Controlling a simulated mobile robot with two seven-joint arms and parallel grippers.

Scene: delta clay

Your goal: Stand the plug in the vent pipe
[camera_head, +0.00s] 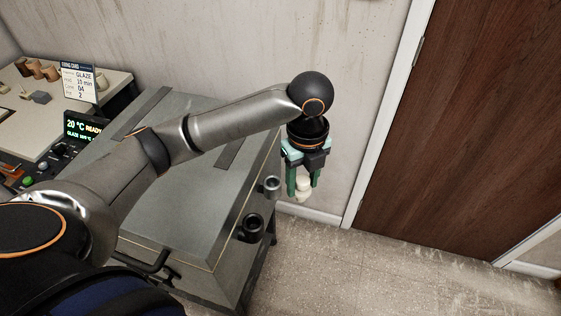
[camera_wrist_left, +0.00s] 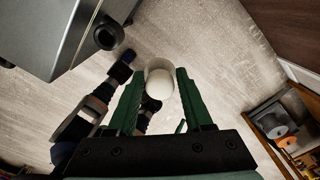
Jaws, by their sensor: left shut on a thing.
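The cream plug (camera_head: 303,186) is between the green fingers of my left gripper (camera_head: 303,182), which is shut on it. The gripper points down and holds the plug in the air beside the kiln's right side. The plug also shows in the left wrist view (camera_wrist_left: 160,84), with a rounded end and a wider rim. Two short pipes stand at the kiln's right side, a grey pipe (camera_head: 270,186) and a black pipe (camera_head: 250,228). The plug is apart from both, right of the grey one. A dark pipe mouth (camera_wrist_left: 106,33) shows in the left wrist view. My right gripper is not seen.
The grey metal kiln (camera_head: 190,180) has a handle (camera_head: 150,262) at its front. A control panel (camera_head: 84,124) and a worktop with cups (camera_head: 40,70) are at left. A brown door (camera_head: 470,110) and open floor (camera_head: 390,260) are at right.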

